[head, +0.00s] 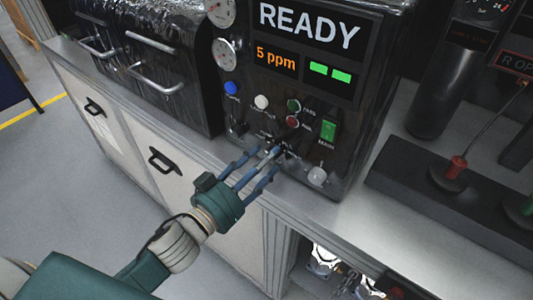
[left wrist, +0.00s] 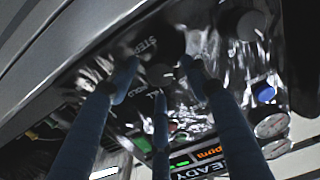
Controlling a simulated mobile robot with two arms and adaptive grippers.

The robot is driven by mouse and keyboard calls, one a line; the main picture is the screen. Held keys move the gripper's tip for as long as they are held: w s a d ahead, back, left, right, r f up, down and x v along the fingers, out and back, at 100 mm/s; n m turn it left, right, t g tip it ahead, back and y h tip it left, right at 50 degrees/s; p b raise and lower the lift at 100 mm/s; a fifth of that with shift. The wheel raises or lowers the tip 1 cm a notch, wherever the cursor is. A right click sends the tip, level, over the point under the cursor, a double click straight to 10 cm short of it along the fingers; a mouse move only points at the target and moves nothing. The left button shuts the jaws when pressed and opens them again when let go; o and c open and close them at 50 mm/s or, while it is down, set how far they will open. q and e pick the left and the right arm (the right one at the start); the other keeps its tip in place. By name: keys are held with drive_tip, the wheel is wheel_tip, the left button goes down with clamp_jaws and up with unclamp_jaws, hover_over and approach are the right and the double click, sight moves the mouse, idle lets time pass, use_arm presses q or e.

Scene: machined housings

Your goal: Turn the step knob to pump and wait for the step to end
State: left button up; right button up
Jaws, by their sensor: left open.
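The dark machine front (head: 345,135) carries a screen (head: 310,45) reading READY, with an orange 5 ppm readout and two green bars below. My left gripper (head: 265,166) is open at the lower part of this front, its fingers pointing at the panel. In the left wrist view, the spread fingers (left wrist: 160,72) surround a dark, blurry area beside the STEP lettering. A dark round shape there (left wrist: 168,44) looks like the step knob. FILL and HOLD lettering shows nearby. I cannot tell whether the fingers touch the knob or where it points. My right gripper is not in view.
Near the fingers are a blue knob (head: 231,88), a white knob (head: 262,102), green (head: 294,105) and red (head: 292,121) buttons, a green MAIN switch (head: 328,130) and a pale knob (head: 317,176).

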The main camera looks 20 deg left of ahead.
use_arm(q)
drive_tip(key=shift+w+d, duration=0.25)
drive_tip(key=shift+w, duration=0.2)
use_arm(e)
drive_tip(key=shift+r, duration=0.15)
use_arm(q)
drive_tip(key=c, duration=1.1)
drive_tip(key=shift+c, duration=0.2)
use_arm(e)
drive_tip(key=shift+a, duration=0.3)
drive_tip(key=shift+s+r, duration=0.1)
use_arm(q)
drive_tip(key=m+p, duration=0.1)
drive_tip(key=m, duration=0.2)
drive_tip(key=shift+m, duration=0.4)
drive_tip(key=shift+m+p, duration=0.75)
drive_tip(key=shift+m, duration=1.75)
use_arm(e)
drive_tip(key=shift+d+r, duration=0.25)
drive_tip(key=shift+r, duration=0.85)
